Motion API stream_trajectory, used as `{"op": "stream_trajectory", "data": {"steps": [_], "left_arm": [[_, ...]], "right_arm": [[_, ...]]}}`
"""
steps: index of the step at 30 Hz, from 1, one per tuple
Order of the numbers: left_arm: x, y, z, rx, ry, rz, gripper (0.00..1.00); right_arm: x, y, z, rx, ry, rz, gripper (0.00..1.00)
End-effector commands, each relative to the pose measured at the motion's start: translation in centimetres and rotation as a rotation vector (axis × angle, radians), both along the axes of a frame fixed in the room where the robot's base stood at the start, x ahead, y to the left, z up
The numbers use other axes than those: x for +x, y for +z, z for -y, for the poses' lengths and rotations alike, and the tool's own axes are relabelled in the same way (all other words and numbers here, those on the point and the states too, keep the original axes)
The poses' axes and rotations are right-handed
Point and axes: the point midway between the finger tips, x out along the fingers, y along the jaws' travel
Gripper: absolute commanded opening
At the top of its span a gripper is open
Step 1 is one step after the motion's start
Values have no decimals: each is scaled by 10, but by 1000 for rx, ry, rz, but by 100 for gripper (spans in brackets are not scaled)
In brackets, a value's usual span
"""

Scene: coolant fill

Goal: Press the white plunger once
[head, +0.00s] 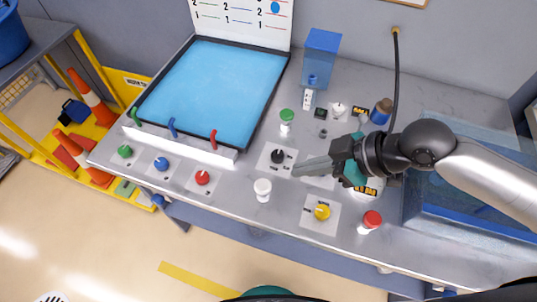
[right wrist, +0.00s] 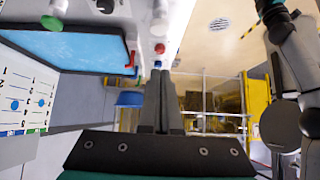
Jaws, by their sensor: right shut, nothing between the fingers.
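My right gripper (head: 297,169) is shut and empty. Its fingertips point left, close to the right of a black knob (head: 277,156), and are apart from the white knob. In the right wrist view the closed fingers (right wrist: 160,74) show with nothing between them. I cannot make out the white knob there.
A yellow knob (head: 322,212) sits in front. A blue tray (head: 210,90) is left, a clear blue tank (head: 440,200) right. A black hose (head: 396,80) hangs behind.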

Motion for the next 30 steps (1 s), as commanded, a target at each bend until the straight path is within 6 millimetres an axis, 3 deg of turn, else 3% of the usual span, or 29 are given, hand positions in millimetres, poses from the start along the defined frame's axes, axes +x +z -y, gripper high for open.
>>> {"op": "stream_trajectory", "data": {"steps": [3,12,18,30], "left_arm": [[4,0,0,0,0,5,76],[-26,-1,-1,3,0,-39,76],[-28,-1,-2,3,0,-43,76],[-15,-1,0,1,0,-22,76]], "right_arm": [[1,1,3,1,1,-3,0],[1,2,3,3,1,-3,0],[2,-1,0,5,1,-3,0],[16,-37,-34,6,1,-4,0]]}}
